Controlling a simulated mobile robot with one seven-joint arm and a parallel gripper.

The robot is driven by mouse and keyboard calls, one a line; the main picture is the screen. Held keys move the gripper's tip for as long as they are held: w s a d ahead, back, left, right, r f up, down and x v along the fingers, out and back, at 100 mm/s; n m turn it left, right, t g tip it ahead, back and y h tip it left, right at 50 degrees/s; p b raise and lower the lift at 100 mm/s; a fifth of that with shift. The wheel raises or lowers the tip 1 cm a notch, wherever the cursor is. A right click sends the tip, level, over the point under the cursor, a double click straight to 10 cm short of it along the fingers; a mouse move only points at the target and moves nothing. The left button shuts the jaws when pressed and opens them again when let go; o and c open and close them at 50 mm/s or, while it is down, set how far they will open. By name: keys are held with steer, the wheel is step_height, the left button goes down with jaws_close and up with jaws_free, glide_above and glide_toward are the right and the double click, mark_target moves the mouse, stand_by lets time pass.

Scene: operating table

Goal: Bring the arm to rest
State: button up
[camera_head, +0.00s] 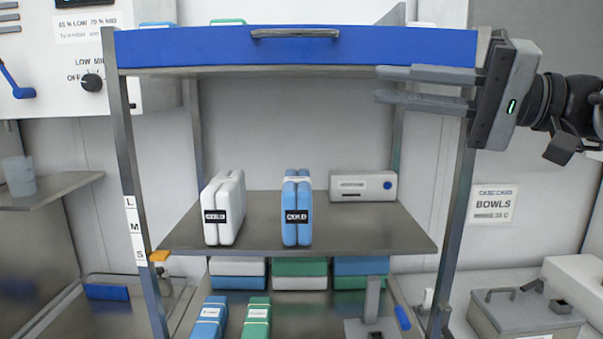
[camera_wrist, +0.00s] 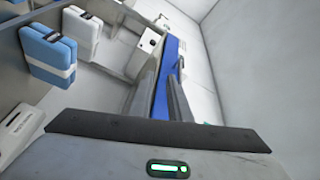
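My gripper (camera_head: 380,84) is at the upper right in the head view, just below the blue front at the top of the rack. Its two fingers point left and stand apart, with nothing visible held between them. In the wrist view the fingers (camera_wrist: 163,80) are also apart, with the blue front (camera_wrist: 163,95) showing beyond the gap. Whether a finger touches the rack cannot be told.
The steel rack's blue drawer front (camera_head: 200,47) has a grey handle (camera_head: 295,33). On the middle shelf (camera_head: 385,228) stand a white pack (camera_head: 223,190), a blue pack (camera_head: 297,190) and a white box (camera_head: 362,186). A lidded container (camera_head: 525,310) is at lower right.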

steer(key=s+a+f+m+g+h+p, duration=0.1)
steer(key=s+a+f+h, duration=0.25)
steer(key=f, duration=0.45)
steer(key=s+a+f+m+g+h+p, duration=0.1)
steer(key=s+a+f+g+h, duration=0.15)
steer(key=a+f+h, duration=0.4)
steer(key=s+d+f+n+t+h+p, duration=0.1)
steer(key=s+d+f+h, duration=0.2)
steer(key=f, duration=0.5)
steer(key=s+d+f+n+h+p, duration=0.1)
steer(key=s+d+f+h, duration=0.2)
steer(key=d+f, duration=0.3)
steer(key=shift+f+t+h, duration=0.35)
steer(key=shift+f+h, duration=0.35)
steer(key=shift+f, duration=0.15)
